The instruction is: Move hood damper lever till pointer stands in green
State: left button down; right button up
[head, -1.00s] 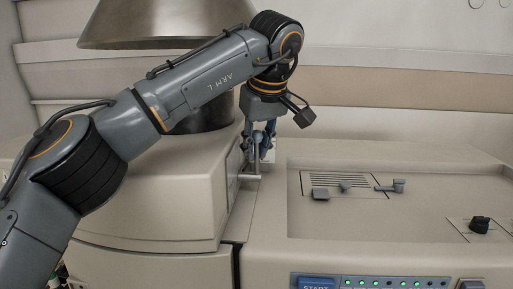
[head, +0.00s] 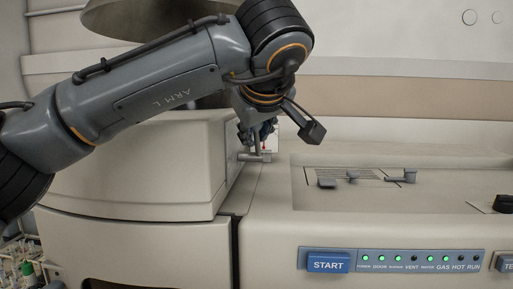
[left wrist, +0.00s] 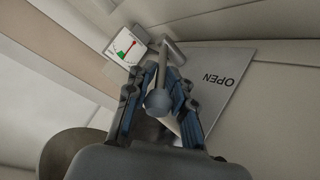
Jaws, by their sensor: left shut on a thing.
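The grey damper lever (left wrist: 160,101) shows in the left wrist view with its round end between my left gripper's blue-padded fingers. My left gripper (left wrist: 160,95) is shut on it. In the head view my left gripper (head: 260,135) points down at the side of the raised housing, and a grey bar of the lever (head: 255,157) shows just below the fingers. The small white gauge (left wrist: 126,47) has a green sector and a red pointer. The pointer appears to lie just beside the green, tilted away from it. In the head view the gauge (head: 271,143) is mostly hidden by the gripper.
A plate marked OPEN (left wrist: 216,88) lies beside the lever. The raised housing (head: 140,170) stands left of it, under the metal hood (head: 120,18). To the right are a recessed deck with small grey levers (head: 402,176) and a START button (head: 325,262) with green lights.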

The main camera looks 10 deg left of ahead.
pick_arm(q)
jog(key=shift+s+f+t, duration=0.15)
jog(key=shift+t, duration=0.15)
jog(key=c, duration=1.4)
grip_release()
jog(key=shift+s, duration=0.1)
jog(key=v, duration=1.2)
